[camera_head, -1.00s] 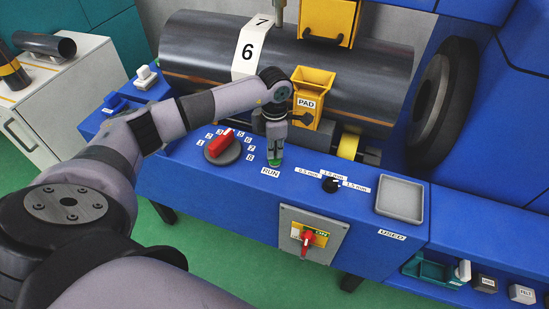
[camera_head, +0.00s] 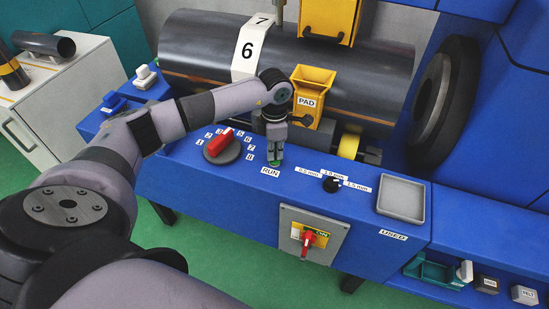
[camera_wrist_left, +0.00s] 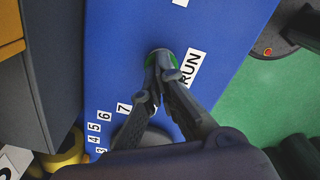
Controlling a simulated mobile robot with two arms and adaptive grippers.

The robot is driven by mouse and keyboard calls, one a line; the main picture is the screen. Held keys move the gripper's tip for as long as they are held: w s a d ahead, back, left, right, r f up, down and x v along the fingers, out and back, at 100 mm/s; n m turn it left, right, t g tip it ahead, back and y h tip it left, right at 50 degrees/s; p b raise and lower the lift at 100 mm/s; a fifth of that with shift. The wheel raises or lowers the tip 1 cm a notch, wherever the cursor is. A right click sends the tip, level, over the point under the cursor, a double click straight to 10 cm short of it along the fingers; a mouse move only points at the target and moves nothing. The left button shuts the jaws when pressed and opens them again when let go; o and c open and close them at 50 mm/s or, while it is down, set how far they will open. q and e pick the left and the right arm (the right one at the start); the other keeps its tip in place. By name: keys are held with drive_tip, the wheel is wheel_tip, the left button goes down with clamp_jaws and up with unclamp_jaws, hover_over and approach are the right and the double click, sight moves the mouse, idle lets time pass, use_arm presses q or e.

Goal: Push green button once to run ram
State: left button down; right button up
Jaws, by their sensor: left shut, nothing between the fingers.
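The green button (camera_head: 274,163) sits on the blue bench top, just above the RUN label (camera_head: 270,171) in the head view. My left gripper (camera_head: 275,158) points down at it with its fingers together and nothing between them. In the left wrist view the fingertips (camera_wrist_left: 154,66) overlap the green button (camera_wrist_left: 150,60) and cover part of it. I cannot tell whether they touch or press it. The ram itself cannot be made out clearly. My right gripper is not in view.
A red selector knob (camera_head: 221,143) with numbers stands left of the button. A yellow PAD hopper (camera_head: 310,92) is close behind the gripper. A small black thickness knob (camera_head: 331,185), a grey tray (camera_head: 401,199) and a red switch (camera_head: 308,239) lie to the right.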

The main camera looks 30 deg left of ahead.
use_arm(q)
drive_tip(key=shift+f, duration=0.25)
drive_tip(key=shift+f+b, duration=0.25)
drive_tip(key=shift+b, duration=0.2)
drive_tip(key=shift+r, duration=0.1)
drive_tip(key=shift+r+p, duration=1.85)
drive_tip(key=shift+r, duration=0.95)
